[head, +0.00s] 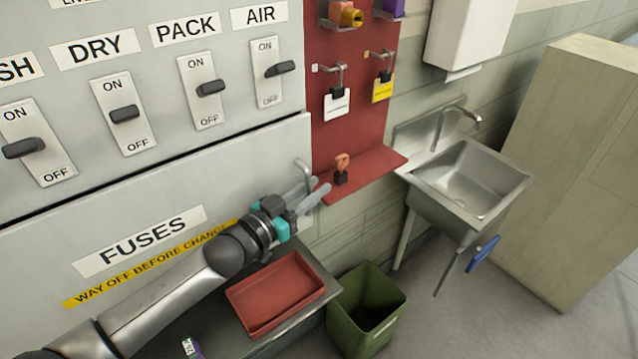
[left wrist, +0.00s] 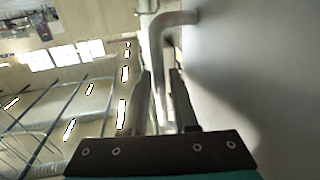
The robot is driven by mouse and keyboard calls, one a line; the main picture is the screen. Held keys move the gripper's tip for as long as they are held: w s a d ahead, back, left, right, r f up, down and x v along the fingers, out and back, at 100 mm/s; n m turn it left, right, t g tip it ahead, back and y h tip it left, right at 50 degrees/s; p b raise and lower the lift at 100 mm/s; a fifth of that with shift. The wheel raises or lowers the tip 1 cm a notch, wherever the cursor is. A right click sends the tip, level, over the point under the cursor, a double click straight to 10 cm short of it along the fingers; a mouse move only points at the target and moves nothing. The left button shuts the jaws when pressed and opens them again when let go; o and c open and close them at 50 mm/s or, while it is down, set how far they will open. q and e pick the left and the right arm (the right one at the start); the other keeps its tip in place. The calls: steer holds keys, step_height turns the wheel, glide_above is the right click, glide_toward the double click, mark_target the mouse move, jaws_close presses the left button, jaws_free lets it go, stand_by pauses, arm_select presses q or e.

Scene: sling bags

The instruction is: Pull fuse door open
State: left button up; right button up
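The fuse door (head: 150,200) is the grey panel labelled FUSES, below the row of switches, and it looks closed. Its bent metal handle (head: 304,168) is at the door's right edge. My left gripper (head: 316,190) is at this handle, with its fingers apart. In the left wrist view, the handle (left wrist: 165,40) runs down between the two fingers of the left gripper (left wrist: 163,98), beside the grey door surface (left wrist: 260,70). I cannot tell whether either finger touches it. My right gripper is in neither view.
A red tray (head: 275,292) lies on a bench below the door. A green bin (head: 366,310) stands beside it. A red board (head: 345,130) with a shelf and hanging tags is just right of the handle. A metal sink (head: 465,185) is farther right.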

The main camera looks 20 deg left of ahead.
arm_select(q)
steer(key=shift+x, duration=0.95)
steer(key=shift+c, duration=0.2)
jaws_close()
stand_by(0.7)
